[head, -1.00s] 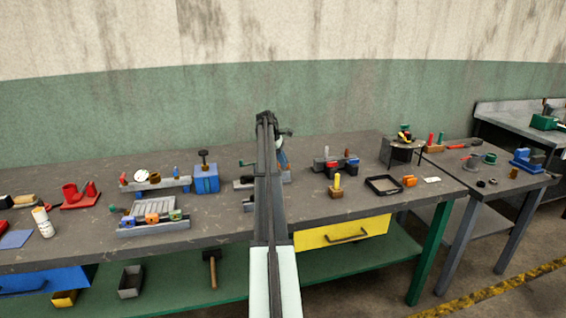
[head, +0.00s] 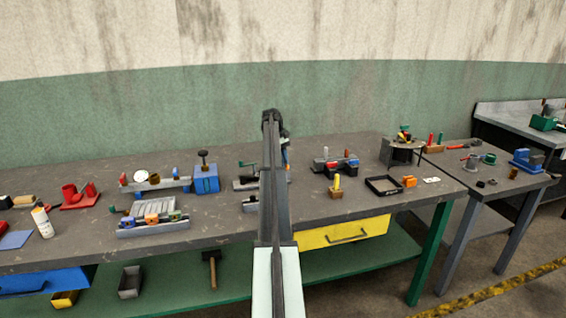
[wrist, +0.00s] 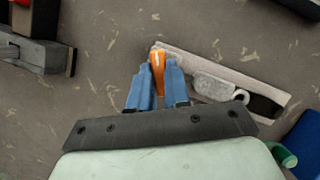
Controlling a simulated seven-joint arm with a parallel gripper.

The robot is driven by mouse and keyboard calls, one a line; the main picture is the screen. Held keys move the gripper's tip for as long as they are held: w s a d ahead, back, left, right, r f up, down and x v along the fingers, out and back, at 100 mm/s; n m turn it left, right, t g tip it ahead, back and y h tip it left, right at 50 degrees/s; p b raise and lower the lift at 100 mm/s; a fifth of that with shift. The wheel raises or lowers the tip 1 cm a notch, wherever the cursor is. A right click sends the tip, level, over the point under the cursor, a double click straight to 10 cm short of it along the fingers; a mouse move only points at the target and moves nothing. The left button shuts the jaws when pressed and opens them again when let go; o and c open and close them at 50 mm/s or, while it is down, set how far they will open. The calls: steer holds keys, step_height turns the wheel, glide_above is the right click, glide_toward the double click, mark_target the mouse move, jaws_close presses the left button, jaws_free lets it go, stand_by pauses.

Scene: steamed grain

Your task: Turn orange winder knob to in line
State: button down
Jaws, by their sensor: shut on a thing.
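The orange winder knob (wrist: 158,68) is in the wrist view, between the two blue fingers of my gripper (wrist: 158,76). My gripper is shut on it. Under and beside the knob, a light grey bar (wrist: 205,62) runs down to the right, with a round silver part (wrist: 218,91) and a black end (wrist: 262,106). In the head view my arm hides the knob, and only a bit of blue finger of my gripper (head: 286,157) shows beside the wrist. The exact angle of the knob to the bar is hard to tell.
A grey and black fixture with red (wrist: 36,52) is at the wrist view's upper left. A blue thing (wrist: 305,145) and a green round part (wrist: 284,155) are at its lower right. On the bench (head: 345,215), a black tray (head: 384,186) stands to the right.

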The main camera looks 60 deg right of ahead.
stand_by(0.4)
steer(key=c, duration=1.1)
jaws_free()
steer(key=shift+r, duration=0.1)
steer(key=shift+w+d+r, duration=0.1)
steer(key=shift+w+r, duration=0.2)
steer(key=shift+r, duration=0.25)
steer(key=w+d, duration=0.1)
steer(key=w, duration=0.2)
steer(key=w+d, duration=0.1)
steer(key=w, duration=0.3)
steer(key=w+d, duration=0.1)
steer(key=w, duration=0.3)
steer(key=shift+w+d+f, duration=0.1)
steer(key=shift+w+d, duration=0.05)
steer(key=shift+w, duration=0.05)
